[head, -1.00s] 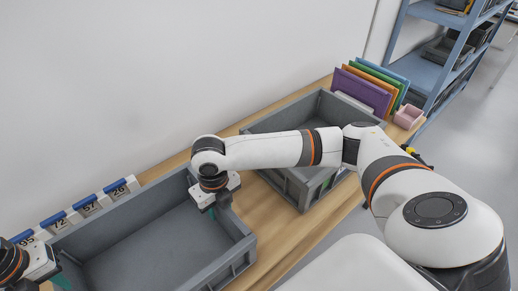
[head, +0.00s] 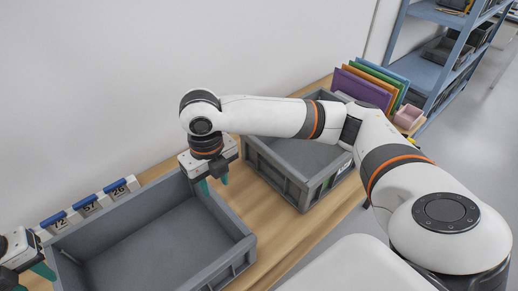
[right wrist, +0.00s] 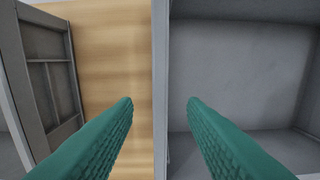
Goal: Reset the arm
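My right gripper (head: 213,184) is raised above the far right corner of the near grey bin (head: 248,246). My left gripper (head: 31,279) shows at the lower left edge of the head view, by the bin's left end. Its teal fingers look apart with nothing visible between them; part of it is cut off.
The near bin's visible floor is empty. A second grey bin (head: 300,198) stands to the right, partly behind my right arm. Number tags (head: 88,204) line the wall side. Coloured panels (head: 362,86) and a pink box (head: 408,117) stand at the back. Bare wood (head: 262,222) lies between the bins.

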